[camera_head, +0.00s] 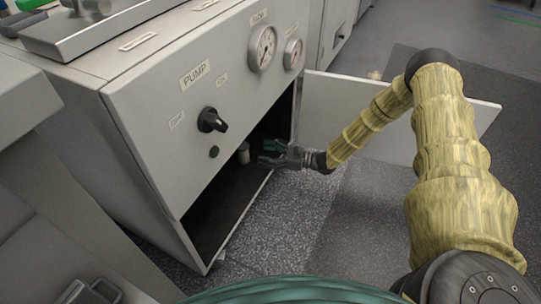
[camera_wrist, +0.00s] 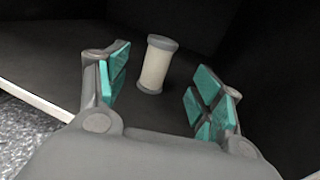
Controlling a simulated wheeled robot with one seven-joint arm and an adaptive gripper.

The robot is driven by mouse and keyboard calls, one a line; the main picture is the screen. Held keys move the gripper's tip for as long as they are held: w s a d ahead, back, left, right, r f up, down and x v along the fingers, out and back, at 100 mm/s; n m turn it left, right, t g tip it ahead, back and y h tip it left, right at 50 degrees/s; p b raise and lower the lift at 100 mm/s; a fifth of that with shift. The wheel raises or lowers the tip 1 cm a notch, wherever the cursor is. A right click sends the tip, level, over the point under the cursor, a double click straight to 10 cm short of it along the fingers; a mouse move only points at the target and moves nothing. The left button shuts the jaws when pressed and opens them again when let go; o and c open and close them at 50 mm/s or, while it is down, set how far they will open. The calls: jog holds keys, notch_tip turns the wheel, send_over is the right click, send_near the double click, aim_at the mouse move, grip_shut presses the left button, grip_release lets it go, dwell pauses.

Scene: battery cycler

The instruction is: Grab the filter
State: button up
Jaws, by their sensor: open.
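The filter (camera_wrist: 155,66) is a small pale cylinder with grey end caps. It stands on the dark floor inside the cabinet, and in the head view it shows (camera_head: 243,152) just left of my gripper. My gripper (camera_head: 268,152) reaches in through the cabinet opening from the right. In the wrist view my gripper (camera_wrist: 162,88) is open, with teal pads on both fingers. The filter is ahead of the fingers, between their lines and nearer the left finger. Nothing is held, and the filter looks apart from both pads.
The grey pump cabinet (camera_head: 160,95) has a black knob (camera_head: 210,120) and two gauges above the opening. Its open door (camera_head: 350,105) stands behind my arm. Dark walls enclose the filter, and a light cabinet edge (camera_wrist: 35,103) runs at lower left in the wrist view.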

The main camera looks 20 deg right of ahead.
aim_at(248, 151)
jog(key=b+x, duration=0.3)
jog(key=x, duration=0.4)
jog(key=shift+w+a+f, duration=0.15)
jog(key=shift+a+f, duration=0.05)
jog(key=shift+b+x, duration=0.35)
jog(key=shift+x, duration=0.55)
jog(key=shift+r, duration=0.15)
jog(key=c, duration=1.1)
